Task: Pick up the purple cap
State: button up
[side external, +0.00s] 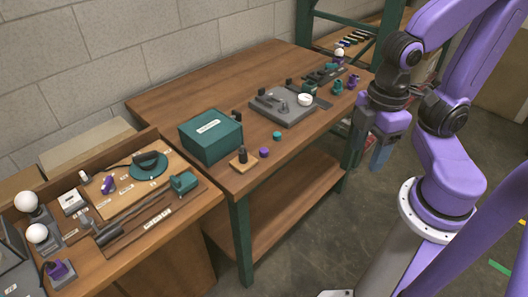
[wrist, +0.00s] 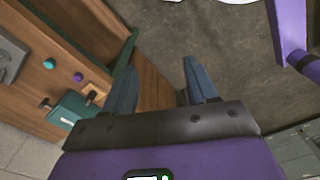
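The purple cap (side external: 264,153) is a small round piece lying on the wooden workbench, near its front edge. In the wrist view the purple cap (wrist: 78,77) is at the left, outside the fingers. A similar teal cap (side external: 277,136) lies close to it and also shows in the wrist view (wrist: 49,63). My gripper (side external: 381,160) hangs beyond the bench's right edge, over the floor and well apart from the cap. In the wrist view my gripper's two blue fingers (wrist: 160,64) are spread apart, with nothing between them.
A teal box (side external: 211,137) and a small wooden block with a black part (side external: 241,160) stand left of the cap. A grey fixture plate (side external: 283,108) lies behind it. A side table (side external: 180,212) holds lamp parts. A shelf (side external: 345,42) stands at the back.

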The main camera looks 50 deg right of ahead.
jog(key=n, duration=0.5)
send_over(264, 150)
notch_tip(264, 150, down, 6)
jog(key=r, duration=0.1)
notch_tip(264, 150, down, 17)
jog(key=shift+w+r, duration=0.1)
jog(key=c, duration=1)
